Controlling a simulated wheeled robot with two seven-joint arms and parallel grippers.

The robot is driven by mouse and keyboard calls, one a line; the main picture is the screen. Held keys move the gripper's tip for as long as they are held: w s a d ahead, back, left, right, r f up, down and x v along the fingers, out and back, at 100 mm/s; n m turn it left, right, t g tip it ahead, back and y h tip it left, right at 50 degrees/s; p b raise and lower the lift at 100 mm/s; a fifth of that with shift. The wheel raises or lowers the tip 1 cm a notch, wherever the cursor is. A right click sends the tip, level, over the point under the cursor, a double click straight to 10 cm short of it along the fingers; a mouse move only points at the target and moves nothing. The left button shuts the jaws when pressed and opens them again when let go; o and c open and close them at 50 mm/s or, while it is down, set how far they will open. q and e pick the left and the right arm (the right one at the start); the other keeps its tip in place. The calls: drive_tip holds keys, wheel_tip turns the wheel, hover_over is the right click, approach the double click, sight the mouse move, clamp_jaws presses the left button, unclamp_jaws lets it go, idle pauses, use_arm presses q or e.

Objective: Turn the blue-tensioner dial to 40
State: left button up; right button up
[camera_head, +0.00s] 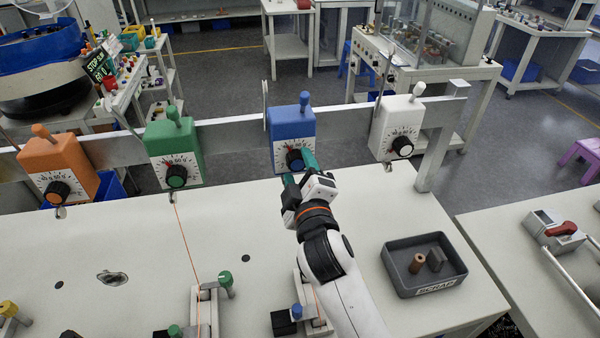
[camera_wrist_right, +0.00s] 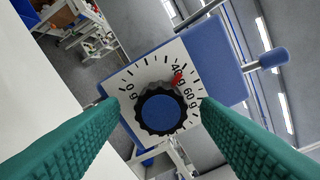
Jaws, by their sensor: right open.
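The blue tensioner (camera_head: 291,126) hangs on the metal rail, its white scale plate facing the table. Its black dial with a blue centre (camera_wrist_right: 160,112) shows large in the right wrist view; in the head view the dial is partly hidden by my gripper. The scale (camera_wrist_right: 130,88) reads from 0 g to 60 g, and a red mark (camera_wrist_right: 177,79) lies close to the partly covered label before 60 g. My right gripper (camera_head: 298,170) is open in front of the dial. Its green fingers stand on either side of the dial, with gaps visible. My left gripper is out of view.
Orange (camera_head: 60,165), green (camera_head: 173,143) and white (camera_head: 397,122) tensioners share the metal rail (camera_head: 235,132). A dark scrap tray (camera_head: 393,270) with two small parts sits on the table at right. Threaded guides (camera_head: 206,300) stand near the front. The table's middle is mostly clear.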

drive_tip(key=s+d+b, duration=0.2)
drive_tip(key=s+b, duration=0.1)
drive_tip(key=s, duration=0.9)
drive_tip(key=shift+d, duration=0.2)
drive_tip(key=shift+w, duration=0.1)
